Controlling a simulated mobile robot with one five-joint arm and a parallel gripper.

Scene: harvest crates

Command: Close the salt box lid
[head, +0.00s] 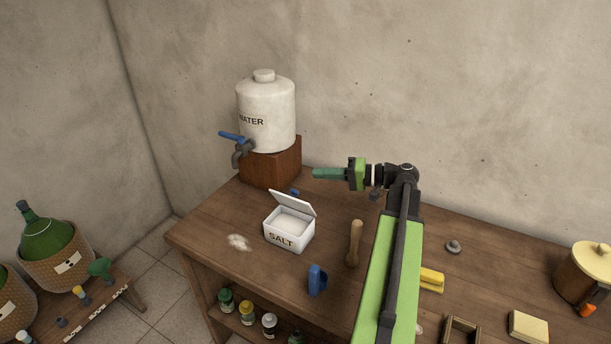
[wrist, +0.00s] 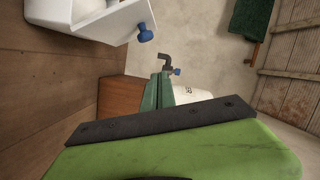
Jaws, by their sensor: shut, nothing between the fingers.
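The white salt box (head: 289,236) stands on the wooden table, marked SALT. Its lid (head: 293,203) is open, hinged up and leaning back from the opening, and white salt shows inside. A small blue knob (head: 295,191) shows at the lid's back. In the wrist view, part of the white box (wrist: 100,22) is at the upper left with the blue knob (wrist: 145,34). My gripper (head: 314,173) is shut and empty, its green fingers pointing left, up and to the right of the lid in the picture and apart from it. The fingers also show in the wrist view (wrist: 160,78).
A white water container (head: 266,110) with a blue-handled tap stands on a wooden block (head: 270,164) behind the box. Spilled salt (head: 238,242) lies left of it. A wooden pestle (head: 354,243) and a blue object (head: 317,280) stand to its right and front.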

